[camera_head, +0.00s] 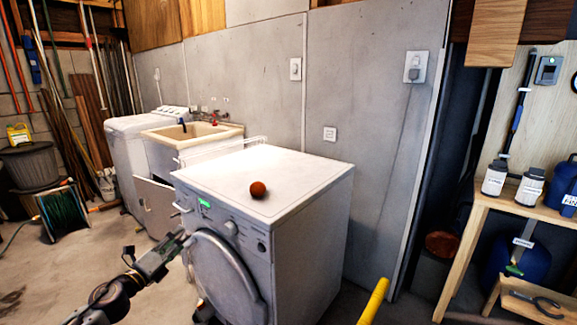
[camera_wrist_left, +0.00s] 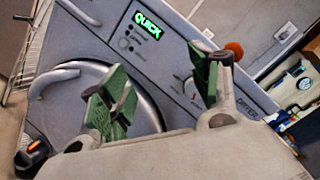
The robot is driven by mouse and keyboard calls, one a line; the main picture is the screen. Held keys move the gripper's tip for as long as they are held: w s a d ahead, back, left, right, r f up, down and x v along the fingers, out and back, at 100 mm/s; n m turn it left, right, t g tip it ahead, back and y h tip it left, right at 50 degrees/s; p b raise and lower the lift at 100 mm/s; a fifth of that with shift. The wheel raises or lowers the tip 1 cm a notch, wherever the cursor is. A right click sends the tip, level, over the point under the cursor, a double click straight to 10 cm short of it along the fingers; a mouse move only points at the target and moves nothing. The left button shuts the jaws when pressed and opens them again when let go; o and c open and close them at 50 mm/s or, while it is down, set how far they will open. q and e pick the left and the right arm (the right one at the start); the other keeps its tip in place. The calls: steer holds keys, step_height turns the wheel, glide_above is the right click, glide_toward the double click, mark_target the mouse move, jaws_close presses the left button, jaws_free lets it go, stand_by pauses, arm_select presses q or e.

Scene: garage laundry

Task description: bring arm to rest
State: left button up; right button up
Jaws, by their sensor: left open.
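My left arm comes in from the lower left in the head view, with its left gripper (camera_head: 178,243) in front of the dryer's front face, near the round door. In the left wrist view, the left gripper (camera_wrist_left: 160,95) has its two green-padded fingers spread apart with nothing between them. The white dryer (camera_head: 315,235) stands beyond the gripper; its grey panel (camera_wrist_left: 150,45) with a lit green "QUICK" display shows in the wrist view. An orange-brown ball (camera_head: 258,190) lies on the dryer top, and it also shows in the wrist view (camera_wrist_left: 234,50). My right gripper does not show.
A utility sink (camera_head: 200,138) and a white washer (camera_head: 125,135) stand left of the dryer along the wall. A wooden bench (camera_head: 478,225) with bottles is at the right. A yellow pole-like thing (camera_head: 374,302) is at the bottom. Floor at the left is partly clear.

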arm_select(q)
steer(key=a+n+y, duration=0.6)
steer(key=n+y, duration=0.3)
steer(key=n, duration=0.5)
steer(key=s+d+f+n+g+h, duration=0.5)
steer(key=s+d+f+n+g, duration=0.5)
steer(key=s+d+f, duration=1.1)
steer(key=s+d+f+n+g, duration=0.1)
steer(key=s+f, duration=0.1)
steer(key=s, duration=0.2)
steer(key=s+d+f+g, duration=0.1)
steer(key=s+d+f, duration=0.1)
steer(key=s, duration=0.3)
steer(key=s+d+f+n+g+p, duration=0.1)
steer(key=s+d+f, duration=0.1)
steer(key=s, duration=0.3)
steer(key=shift+f+n+h, duration=0.3)
steer(key=shift+f+h, duration=0.1)
steer(key=shift+f, duration=0.4)
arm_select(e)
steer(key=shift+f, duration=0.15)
arm_select(q)
steer(key=shift+f+p, duration=0.1)
steer(key=shift+p, duration=0.2)
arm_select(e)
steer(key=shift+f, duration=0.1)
